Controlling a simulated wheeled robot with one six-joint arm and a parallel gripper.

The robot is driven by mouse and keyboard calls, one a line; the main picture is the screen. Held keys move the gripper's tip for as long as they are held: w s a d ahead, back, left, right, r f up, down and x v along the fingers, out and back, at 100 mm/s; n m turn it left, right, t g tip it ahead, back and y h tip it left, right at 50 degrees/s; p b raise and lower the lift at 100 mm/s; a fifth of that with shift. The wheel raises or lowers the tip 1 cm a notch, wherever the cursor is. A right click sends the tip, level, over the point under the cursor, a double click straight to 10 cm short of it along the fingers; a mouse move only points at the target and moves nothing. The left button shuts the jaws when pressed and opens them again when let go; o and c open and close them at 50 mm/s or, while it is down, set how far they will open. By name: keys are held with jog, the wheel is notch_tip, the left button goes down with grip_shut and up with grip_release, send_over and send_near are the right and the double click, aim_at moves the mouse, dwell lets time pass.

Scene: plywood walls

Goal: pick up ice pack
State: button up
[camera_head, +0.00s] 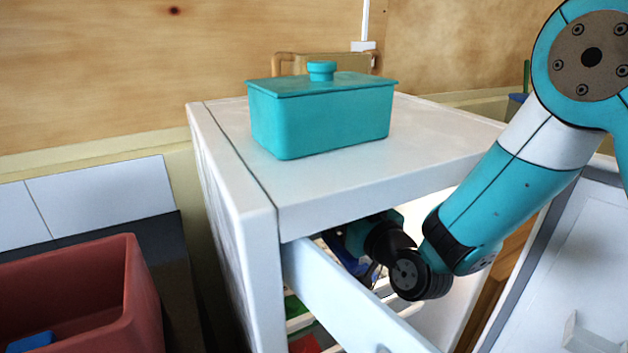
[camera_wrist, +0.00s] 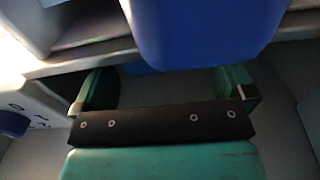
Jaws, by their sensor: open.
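A large smooth blue object (camera_wrist: 205,30), which looks like the ice pack, fills the top middle of the wrist view. A blue piece (camera_head: 347,256) also shows inside the white cabinet in the head view, partly hidden by my arm and the cabinet edge. My gripper (camera_wrist: 163,82) is open, with one teal finger at each side and the blue object's lower end at the gap between them. I cannot tell whether the fingers touch it. In the head view my wrist is inside the cabinet opening and the fingers are mostly hidden.
The white cabinet (camera_head: 440,130) carries a teal lidded box (camera_head: 325,118). A white panel (camera_head: 345,300) crosses the opening, close to my wrist. Green and red items lie low inside. A red bin (camera_head: 75,290) stands at left, and an open white door (camera_head: 565,260) at right.

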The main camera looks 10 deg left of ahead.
jog(key=shift+c, duration=0.2)
jog(key=c, duration=0.7)
jog(key=shift+c, duration=1.4)
jog(key=shift+r, duration=0.2)
